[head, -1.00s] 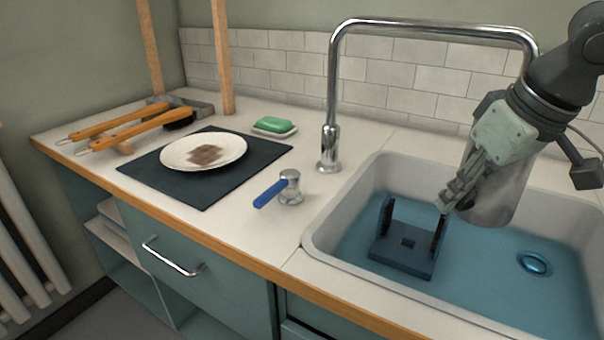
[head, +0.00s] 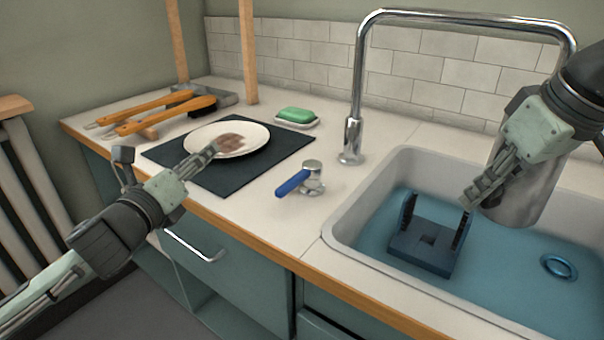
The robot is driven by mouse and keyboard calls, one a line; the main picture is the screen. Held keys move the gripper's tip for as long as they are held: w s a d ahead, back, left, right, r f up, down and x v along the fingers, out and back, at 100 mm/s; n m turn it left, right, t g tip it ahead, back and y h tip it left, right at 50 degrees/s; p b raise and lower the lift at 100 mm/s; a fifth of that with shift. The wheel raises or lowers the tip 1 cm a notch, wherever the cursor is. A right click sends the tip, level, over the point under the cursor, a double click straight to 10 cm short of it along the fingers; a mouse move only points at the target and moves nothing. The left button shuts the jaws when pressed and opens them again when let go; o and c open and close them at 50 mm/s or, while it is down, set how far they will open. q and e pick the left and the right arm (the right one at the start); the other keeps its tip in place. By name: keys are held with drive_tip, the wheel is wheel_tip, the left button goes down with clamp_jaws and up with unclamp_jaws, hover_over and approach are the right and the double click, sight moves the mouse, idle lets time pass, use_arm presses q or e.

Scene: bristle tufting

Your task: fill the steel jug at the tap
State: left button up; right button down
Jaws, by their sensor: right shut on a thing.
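The steel jug (head: 527,190) hangs upright over the sink (head: 345,222), below the end of the tap's spout. My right gripper (head: 480,190) is shut on the jug at its left side; the fingers partly hide what they grip. The chrome tap (head: 357,95) arches over the sink; its outlet is hidden behind my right arm, and no water stream shows. The tap's lever, with a blue handle (head: 292,182), sits on the counter left of the spout. My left gripper (head: 212,150) is in front of the plate, left of the lever; its finger opening is unclear.
A dark blue stand (head: 422,247) with two uprights is in the sink, left of a drain ring (head: 559,266). A stained plate (head: 255,137) lies on a dark mat (head: 232,182). Green soap (head: 297,114) and wooden-handled brushes (head: 165,112) are behind. Counter around the lever is clear.

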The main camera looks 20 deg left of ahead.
sight(316, 164)
use_arm(q)
drive_tip(key=s+d+m+h, duration=0.2)
drive_tip(key=d+m, duration=0.1)
drive_tip(key=d, duration=0.2)
drive_tip(key=s+d+f+m+h, duration=0.1)
drive_tip(key=s+d+m+h, duration=0.1)
drive_tip(key=d+m, duration=0.2)
drive_tip(key=s+d+f+m+h, duration=0.1)
drive_tip(key=s+d+m+h, duration=0.1)
drive_tip(key=d, duration=0.3)
drive_tip(key=shift+s+d+f+m+g+h, duration=0.2)
drive_tip(key=shift+s+m, duration=0.1)
drive_tip(key=shift+m, duration=0.15)
drive_tip(key=shift+s+d+f+m+g+h, duration=0.1)
drive_tip(key=shift+s+d+m+g+h, duration=0.15)
drive_tip(key=shift+m, duration=0.2)
drive_tip(key=x, duration=1.1)
drive_tip(key=shift+w, duration=0.35)
clamp_jaws()
